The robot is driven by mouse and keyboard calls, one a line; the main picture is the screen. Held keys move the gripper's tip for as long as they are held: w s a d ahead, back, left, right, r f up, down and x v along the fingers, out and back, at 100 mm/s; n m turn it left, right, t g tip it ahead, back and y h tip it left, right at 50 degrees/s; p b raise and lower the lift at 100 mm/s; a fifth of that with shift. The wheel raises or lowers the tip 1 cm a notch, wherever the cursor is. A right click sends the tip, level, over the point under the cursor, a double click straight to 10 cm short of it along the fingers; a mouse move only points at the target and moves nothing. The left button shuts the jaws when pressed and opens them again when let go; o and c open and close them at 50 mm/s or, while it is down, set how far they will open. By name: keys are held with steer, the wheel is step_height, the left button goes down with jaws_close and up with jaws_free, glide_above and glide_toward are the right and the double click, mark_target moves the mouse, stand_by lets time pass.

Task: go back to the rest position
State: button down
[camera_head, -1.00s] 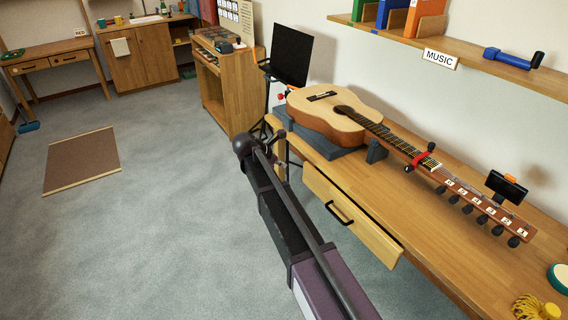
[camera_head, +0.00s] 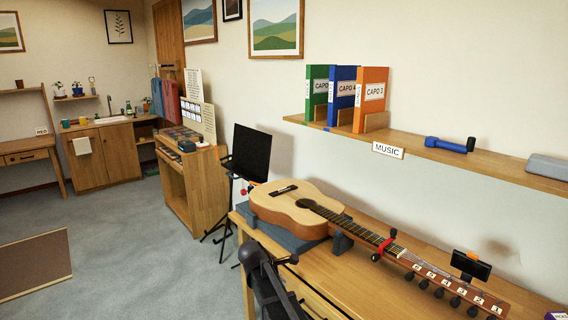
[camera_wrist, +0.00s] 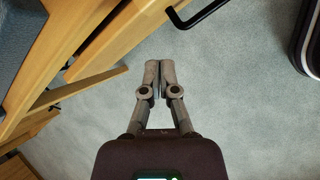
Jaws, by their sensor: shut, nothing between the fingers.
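My gripper (camera_wrist: 159,64) shows in the wrist view with its two fingers together and nothing between them. It hangs over the grey floor beside the wooden workbench (camera_wrist: 98,62). In the head view my dark arm is at the bottom centre, in front of the bench (camera_head: 378,277); the gripper's fingertips cannot be made out there.
A guitar (camera_head: 292,208) rests on a dark grey stand on the bench, with a red capo (camera_head: 382,248) on its neck. A black music stand (camera_head: 250,153) is behind the bench's left end. A shelf (camera_head: 478,162) with binders runs above. Open floor (camera_head: 130,260) lies to the left.

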steer(key=s+d+f+m+g+y, duration=0.3)
steer(key=s+d+m+y, duration=0.2)
steer(key=s+d+m, duration=1.5)
step_height(320, 180, up, 18)
steer(key=a+n+p, duration=0.1)
steer(key=a+p, duration=0.1)
steer(key=p, duration=1.6)
steer(key=shift+s+r, duration=0.2)
steer(key=shift+s, duration=0.05)
steer(key=shift+a, duration=0.1)
